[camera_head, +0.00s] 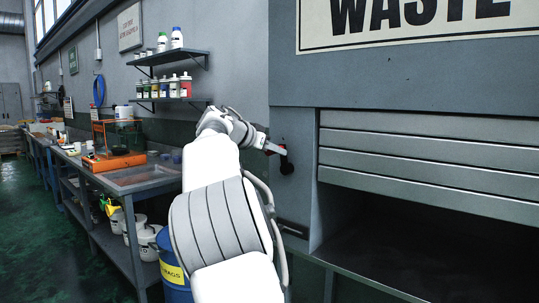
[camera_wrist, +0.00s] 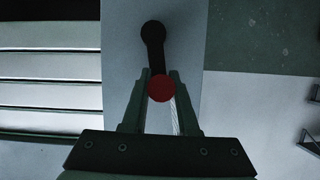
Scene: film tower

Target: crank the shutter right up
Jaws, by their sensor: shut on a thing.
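The shutter (camera_head: 430,160) is made of grey horizontal slats and covers the upper part of the opening in the waste cabinet. A dark gap is open below it. The crank (camera_wrist: 153,45) is a black arm on the cabinet's side post, with a red knob (camera_wrist: 161,88) at its end. My gripper (camera_wrist: 160,92) is shut on the red knob, with one finger on each side. In the head view my gripper (camera_head: 276,150) is at the crank, beside the shutter's left edge, and partly hides the knob. The slats also show at the left of the wrist view (camera_wrist: 50,80).
The waste cabinet (camera_head: 290,60) fills the right side, with a ledge below the opening. A long workbench (camera_head: 100,175) with an orange device (camera_head: 112,160) runs along the left wall. A blue drum (camera_head: 170,262) stands near my arm. The green floor at left is clear.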

